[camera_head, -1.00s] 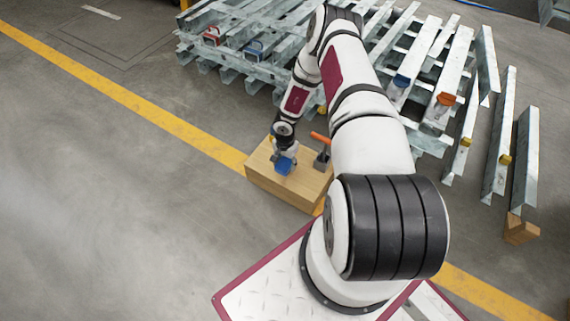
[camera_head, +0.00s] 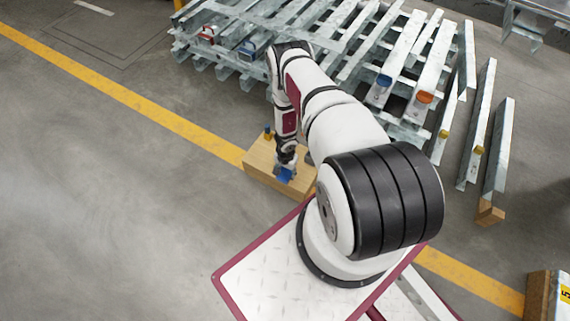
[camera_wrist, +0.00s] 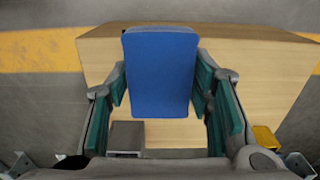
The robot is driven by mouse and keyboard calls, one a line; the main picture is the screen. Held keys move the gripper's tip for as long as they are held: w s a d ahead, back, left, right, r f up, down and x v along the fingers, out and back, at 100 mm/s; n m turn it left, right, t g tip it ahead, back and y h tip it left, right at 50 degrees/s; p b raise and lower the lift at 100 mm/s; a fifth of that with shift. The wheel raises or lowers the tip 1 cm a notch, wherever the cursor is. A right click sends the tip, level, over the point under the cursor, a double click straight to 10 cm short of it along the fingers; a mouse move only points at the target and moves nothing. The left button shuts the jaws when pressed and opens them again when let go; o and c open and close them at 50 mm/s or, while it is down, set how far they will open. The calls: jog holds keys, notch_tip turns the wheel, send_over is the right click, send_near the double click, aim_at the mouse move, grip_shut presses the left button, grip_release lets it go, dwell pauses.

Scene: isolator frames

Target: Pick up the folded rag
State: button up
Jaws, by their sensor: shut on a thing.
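The folded rag is a flat blue piece (camera_wrist: 161,72). In the wrist view it fills the space between the green-padded fingers of my gripper (camera_wrist: 160,85), which is shut on it. In the head view the rag (camera_head: 285,175) shows as a small blue patch under my gripper (camera_head: 286,165), over the near part of the wooden box (camera_head: 263,166). The wooden box top (camera_wrist: 245,85) lies behind the rag in the wrist view. I cannot tell how much gap there is between rag and wood.
A grey block (camera_wrist: 126,138) and a yellow piece (camera_wrist: 265,137) show low in the wrist view. Steel beams (camera_head: 330,60) lie stacked beyond. The floor at left is clear.

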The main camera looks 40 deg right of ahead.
jog(key=s+a+p, duration=0.2)
jog(key=s+p, duration=0.6)
jog(key=p, duration=0.1)
jog(key=shift+s+r+p, duration=0.25)
jog(key=shift+r+p, duration=0.1)
jog(key=shift+r, duration=0.1)
